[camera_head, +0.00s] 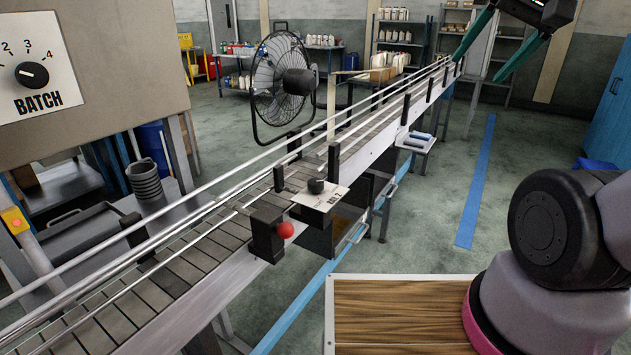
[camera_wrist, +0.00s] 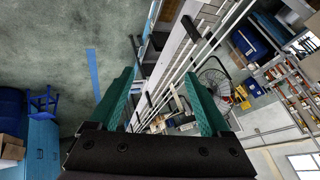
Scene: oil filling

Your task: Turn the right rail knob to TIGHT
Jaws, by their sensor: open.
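A black knob (camera_head: 316,186) sits on a small white plate (camera_head: 328,197) on the near side of the conveyor rail. Black marks on the plate are too small to read, so I cannot tell the knob's setting. A red ball (camera_head: 285,230) on a black block sits just to its left. My gripper (camera_head: 476,70), with green fingers, is high at the top right of the head view, well away from the knob. It also shows in the wrist view (camera_wrist: 157,77), with its fingers apart and nothing between them. I cannot make out the knob in the wrist view.
The conveyor (camera_head: 195,262) with metal guide rails runs from bottom left to top right. A black fan (camera_head: 283,80) stands behind it. A BATCH dial panel (camera_head: 60,110) fills the top left. A wooden-topped surface (camera_head: 395,310) is in front. The floor right of the conveyor is open.

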